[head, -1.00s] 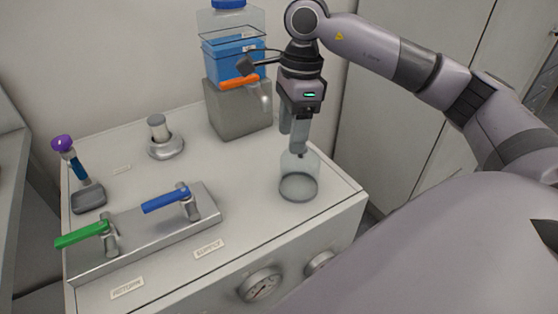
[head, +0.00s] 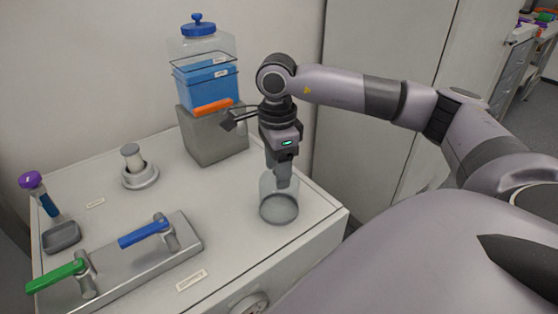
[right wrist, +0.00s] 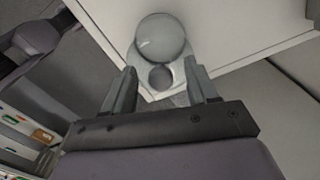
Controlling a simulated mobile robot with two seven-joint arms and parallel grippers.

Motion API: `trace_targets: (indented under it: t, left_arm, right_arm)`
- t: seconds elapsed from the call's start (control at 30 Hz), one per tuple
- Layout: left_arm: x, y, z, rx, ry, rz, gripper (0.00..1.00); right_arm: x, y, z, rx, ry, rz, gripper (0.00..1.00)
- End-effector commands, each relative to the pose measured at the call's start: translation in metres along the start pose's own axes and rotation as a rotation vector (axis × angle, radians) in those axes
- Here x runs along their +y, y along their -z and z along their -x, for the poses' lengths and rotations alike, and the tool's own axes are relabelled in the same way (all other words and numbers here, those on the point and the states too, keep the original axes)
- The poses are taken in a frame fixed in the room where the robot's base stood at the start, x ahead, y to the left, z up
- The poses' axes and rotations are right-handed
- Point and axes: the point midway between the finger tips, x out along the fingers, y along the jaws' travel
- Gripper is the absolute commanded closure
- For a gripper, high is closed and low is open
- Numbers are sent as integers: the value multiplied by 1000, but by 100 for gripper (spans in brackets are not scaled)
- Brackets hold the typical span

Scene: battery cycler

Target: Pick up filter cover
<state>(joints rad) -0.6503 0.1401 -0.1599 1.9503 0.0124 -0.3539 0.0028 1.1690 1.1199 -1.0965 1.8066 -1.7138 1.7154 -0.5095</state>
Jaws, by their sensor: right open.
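The filter cover (head: 279,208) looks like a clear, round glass cup and stands on the cabinet top near its right edge. In the right wrist view the cover (right wrist: 160,36) shows as a pale see-through round shape with a small dark round knob (right wrist: 160,77). My right gripper (head: 281,178) points down at the top of the cover. In the right wrist view its open fingers (right wrist: 160,86) lie on either side of the knob; contact cannot be told. My left gripper is not in view.
A grey cylinder in a round base (head: 139,176) stands at the back left. A blue-filled tank (head: 206,83) on a grey block (head: 215,140) stands behind the gripper. Blue (head: 143,234) and green (head: 56,276) valve handles sit at the front left.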

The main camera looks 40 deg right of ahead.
Motion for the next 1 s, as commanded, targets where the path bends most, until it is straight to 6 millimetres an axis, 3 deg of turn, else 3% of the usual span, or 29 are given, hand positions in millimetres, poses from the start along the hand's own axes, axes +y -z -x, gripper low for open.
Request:
trace_targets:
  t: [0.03,0.2,0.67,0.87,1.0]
  left_arm:
    - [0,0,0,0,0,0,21]
    - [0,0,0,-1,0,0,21]
    - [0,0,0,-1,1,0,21]
    - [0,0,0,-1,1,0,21]
    - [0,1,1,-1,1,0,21]
  right_arm:
    - [0,0,0,0,0,0,48]
    - [0,0,0,0,0,0,100]
    - [0,0,9,-1,1,-1,100]
    - [-1,-1,38,-3,4,-1,100]
    - [-1,-1,75,-5,6,-1,100]
